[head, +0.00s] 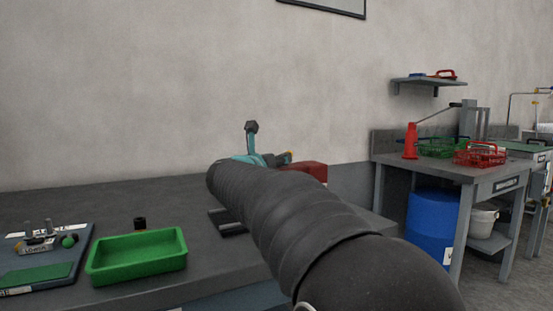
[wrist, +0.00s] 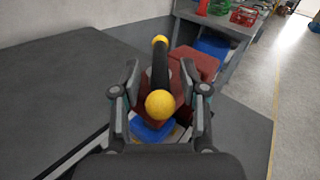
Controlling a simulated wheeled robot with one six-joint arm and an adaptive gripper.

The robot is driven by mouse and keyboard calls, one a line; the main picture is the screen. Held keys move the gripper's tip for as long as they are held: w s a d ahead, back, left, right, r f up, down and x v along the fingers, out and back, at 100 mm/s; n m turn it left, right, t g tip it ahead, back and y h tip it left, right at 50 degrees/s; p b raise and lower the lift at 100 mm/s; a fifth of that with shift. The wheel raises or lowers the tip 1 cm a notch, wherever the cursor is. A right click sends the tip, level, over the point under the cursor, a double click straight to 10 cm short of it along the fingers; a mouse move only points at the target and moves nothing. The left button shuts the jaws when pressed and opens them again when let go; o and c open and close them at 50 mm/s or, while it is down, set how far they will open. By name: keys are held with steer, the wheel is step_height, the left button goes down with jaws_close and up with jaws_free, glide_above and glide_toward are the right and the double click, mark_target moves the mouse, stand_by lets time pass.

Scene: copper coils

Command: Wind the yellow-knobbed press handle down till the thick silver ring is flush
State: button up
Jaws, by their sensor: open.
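The press handle (wrist: 160,72) is a dark bar with a yellow knob (wrist: 160,104) at its near end and another at its far end. In the wrist view it runs between the two fingers of my open gripper (wrist: 161,68), with a gap on each side. The red press body (wrist: 197,66) is behind it. A blue part (wrist: 152,131) shows below the near knob. In the head view my dark arm covers most of the press, and part of its red body (head: 306,168) shows past the arm. I cannot make out the thick silver ring.
A green tray (head: 137,255) and a board with small parts (head: 45,262) are on the grey bench (head: 100,205) at left. At right, another table (head: 425,168) holds a red cone and baskets, with a blue barrel (head: 432,222) below.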

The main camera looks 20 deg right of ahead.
steer(key=shift+w+d, duration=0.1)
jaws_close()
steer(key=shift+w+m+g+h, duration=0.2)
steer(key=shift+m+g+h, duration=0.45)
steer(key=shift+g, duration=0.25)
steer(key=shift+m+g+h, duration=0.35)
steer(key=shift+m+g, duration=0.1)
steer(key=shift+g, duration=0.05)
jaws_free()
steer(key=shift+s, duration=0.1)
